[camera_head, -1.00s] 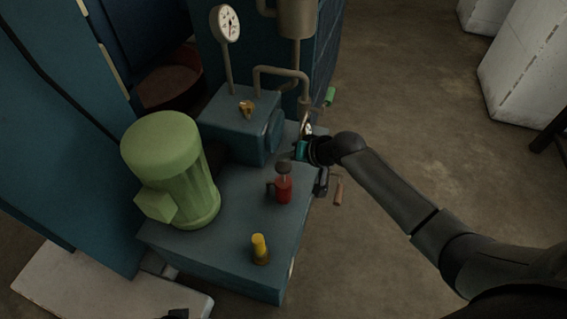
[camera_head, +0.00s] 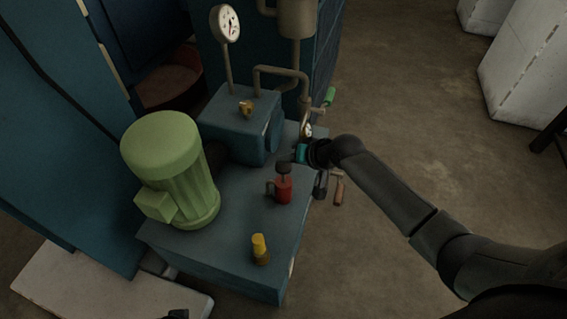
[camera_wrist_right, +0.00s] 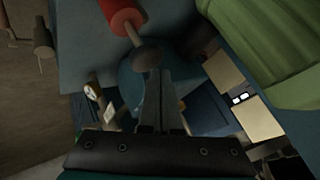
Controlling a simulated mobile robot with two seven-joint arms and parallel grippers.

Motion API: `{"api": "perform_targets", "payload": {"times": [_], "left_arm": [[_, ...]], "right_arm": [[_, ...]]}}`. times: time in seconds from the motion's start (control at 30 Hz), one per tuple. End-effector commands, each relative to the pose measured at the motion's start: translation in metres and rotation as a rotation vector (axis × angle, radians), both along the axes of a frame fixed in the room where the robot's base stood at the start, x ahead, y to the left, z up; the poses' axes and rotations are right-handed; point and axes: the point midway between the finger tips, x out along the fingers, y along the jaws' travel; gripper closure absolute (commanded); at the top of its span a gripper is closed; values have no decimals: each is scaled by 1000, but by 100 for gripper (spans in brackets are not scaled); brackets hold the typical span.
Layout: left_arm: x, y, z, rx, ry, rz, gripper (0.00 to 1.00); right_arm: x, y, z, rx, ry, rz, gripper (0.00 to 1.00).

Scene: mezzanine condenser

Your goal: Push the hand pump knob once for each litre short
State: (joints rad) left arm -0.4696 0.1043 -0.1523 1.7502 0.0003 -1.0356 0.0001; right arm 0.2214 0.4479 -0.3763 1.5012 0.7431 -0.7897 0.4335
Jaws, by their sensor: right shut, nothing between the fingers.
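The red hand pump (camera_head: 284,190) stands upright on the blue-grey unit, its dark round knob (camera_head: 284,169) on top of a short rod. My right gripper (camera_head: 292,155) reaches in from the right, its fingers shut and empty close to the knob. In the right wrist view the knob (camera_wrist_right: 147,58) is on a pale rod from the red body (camera_wrist_right: 122,16). The shut fingertips (camera_wrist_right: 160,74) appear right beside the knob; I cannot tell whether they touch it. A white dial gauge (camera_head: 229,22) stands on a pipe behind; its reading is too small to tell.
A green motor (camera_head: 172,172) stands left of the pump. A yellow-capped fitting (camera_head: 260,249) is near the front. A pump block (camera_head: 238,124) with a brass tap and pipes is behind. A wooden-handled lever (camera_head: 339,190) hangs at the right edge.

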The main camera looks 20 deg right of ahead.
Motion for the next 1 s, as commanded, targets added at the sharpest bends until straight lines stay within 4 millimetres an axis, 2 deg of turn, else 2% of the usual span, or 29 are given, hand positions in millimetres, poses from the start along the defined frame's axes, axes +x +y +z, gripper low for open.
{"api": "perform_targets", "payload": {"times": [1.0], "left_arm": [[1,0,-8,0,-1,0,29]], "right_arm": [[0,0,-13,1,1,0,100]]}}
